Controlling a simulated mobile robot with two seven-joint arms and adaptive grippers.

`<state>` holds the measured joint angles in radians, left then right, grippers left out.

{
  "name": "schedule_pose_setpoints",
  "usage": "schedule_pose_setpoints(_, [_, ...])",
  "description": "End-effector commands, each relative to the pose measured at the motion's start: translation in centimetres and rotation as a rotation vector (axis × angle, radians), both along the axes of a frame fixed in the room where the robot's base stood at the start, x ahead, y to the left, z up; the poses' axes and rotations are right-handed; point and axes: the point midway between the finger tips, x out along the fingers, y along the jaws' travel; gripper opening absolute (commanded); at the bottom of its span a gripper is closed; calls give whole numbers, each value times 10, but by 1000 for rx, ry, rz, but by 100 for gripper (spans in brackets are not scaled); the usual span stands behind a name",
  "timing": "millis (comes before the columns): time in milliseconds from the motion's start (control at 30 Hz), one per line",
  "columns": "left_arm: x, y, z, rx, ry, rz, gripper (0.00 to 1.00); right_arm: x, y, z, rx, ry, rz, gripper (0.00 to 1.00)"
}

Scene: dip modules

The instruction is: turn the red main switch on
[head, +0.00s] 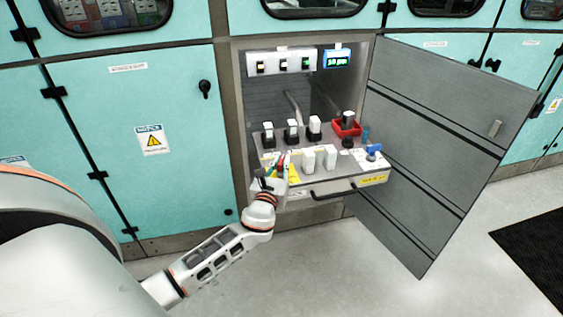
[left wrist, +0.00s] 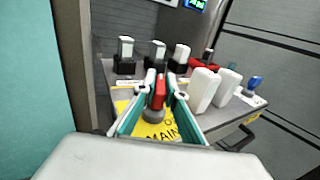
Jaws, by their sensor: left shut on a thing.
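The red main switch (left wrist: 158,91) is a red handle on a round grey base, on a yellow label with "MAIN" partly readable. It stands near the front left of a grey pull-out shelf (head: 327,178) in an open cabinet. My left gripper (left wrist: 160,82) has one finger on each side of the red handle and is shut on it. In the head view my left gripper (head: 278,166) is at the shelf's front left corner, and the switch is mostly hidden by it. The handle points away from the wrist camera. My right gripper is not in view.
Two white blocks (head: 308,160) stand just right of the switch. Several black-based white modules (head: 315,127) line the back, beside a red tray (head: 347,129). A blue knob (head: 373,150) is at the right. The cabinet door (head: 440,120) hangs open to the right.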

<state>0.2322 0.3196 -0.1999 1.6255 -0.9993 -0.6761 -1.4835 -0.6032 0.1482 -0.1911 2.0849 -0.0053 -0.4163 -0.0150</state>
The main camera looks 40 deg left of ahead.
Motion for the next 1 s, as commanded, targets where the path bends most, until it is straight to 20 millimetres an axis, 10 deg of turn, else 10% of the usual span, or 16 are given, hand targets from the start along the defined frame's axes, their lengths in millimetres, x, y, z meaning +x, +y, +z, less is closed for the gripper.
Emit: schedule_pose_setpoints(1000, [0, 0, -1, -1, 2, 500, 0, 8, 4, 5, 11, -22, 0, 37])
